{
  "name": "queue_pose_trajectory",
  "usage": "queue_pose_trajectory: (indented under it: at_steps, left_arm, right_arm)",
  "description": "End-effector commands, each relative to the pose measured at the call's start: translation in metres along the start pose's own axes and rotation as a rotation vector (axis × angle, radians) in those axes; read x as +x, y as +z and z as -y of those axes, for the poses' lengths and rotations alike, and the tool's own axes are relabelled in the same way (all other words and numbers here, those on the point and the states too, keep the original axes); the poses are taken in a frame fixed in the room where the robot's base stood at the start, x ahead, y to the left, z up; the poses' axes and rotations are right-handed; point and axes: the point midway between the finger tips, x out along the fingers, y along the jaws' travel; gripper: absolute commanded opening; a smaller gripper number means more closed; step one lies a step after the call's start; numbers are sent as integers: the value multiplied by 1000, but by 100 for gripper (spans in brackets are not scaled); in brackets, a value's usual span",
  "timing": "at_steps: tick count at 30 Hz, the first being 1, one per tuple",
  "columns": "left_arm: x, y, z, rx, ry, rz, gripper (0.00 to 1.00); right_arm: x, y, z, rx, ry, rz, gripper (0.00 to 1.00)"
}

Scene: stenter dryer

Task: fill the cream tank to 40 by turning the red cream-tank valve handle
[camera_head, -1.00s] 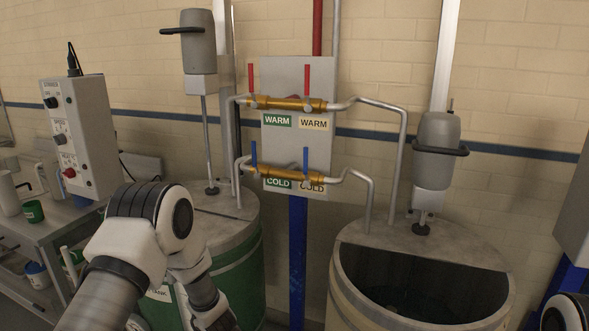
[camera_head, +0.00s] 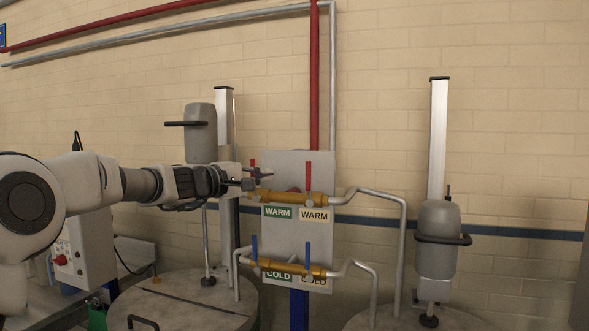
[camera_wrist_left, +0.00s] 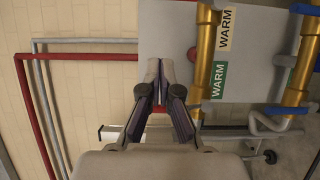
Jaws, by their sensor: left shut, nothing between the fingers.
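The red cream-tank valve handle (camera_head: 308,174) stands upright at the right end of the upper brass valve body (camera_head: 285,199), above the cream "WARM" label (camera_head: 314,215). My left gripper (camera_head: 266,178) is in front of the panel, left of that handle and close to the other red handle (camera_head: 252,166) above the green "WARM" label (camera_head: 277,212). Its fingers are shut and empty, also in the left wrist view (camera_wrist_left: 159,72). The wrist view also shows the cream label (camera_wrist_left: 226,28). The cream tank (camera_head: 385,319) shows only its top at the bottom right. No level reading is visible.
Two blue handles (camera_head: 307,250) stand on the lower brass valve below. Grey outlet pipes (camera_head: 402,245) bend down on both sides. A grey mixer (camera_head: 437,238) stands over the cream tank, another (camera_head: 201,133) behind my left arm. A control box (camera_head: 88,250) is at left.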

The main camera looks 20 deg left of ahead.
Motion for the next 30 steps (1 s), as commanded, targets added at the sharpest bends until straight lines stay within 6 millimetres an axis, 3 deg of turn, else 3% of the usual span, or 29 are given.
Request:
queue_pose_trajectory:
  at_steps: [1,8,15,30]
  left_arm:
    - [12,0,-6,1,-3,1,0]
    - [60,4,-5,1,-2,2,0]
    - [65,36,-1,-1,-1,0,0]
    - [65,40,0,9,-4,-1,0]
  right_arm:
    - [-15,0,0,0,0,0,40]
    - [-45,0,0,0,0,0,40]
    - [-48,0,0,0,0,0,40]
    - [-47,0,0,0,0,0,40]
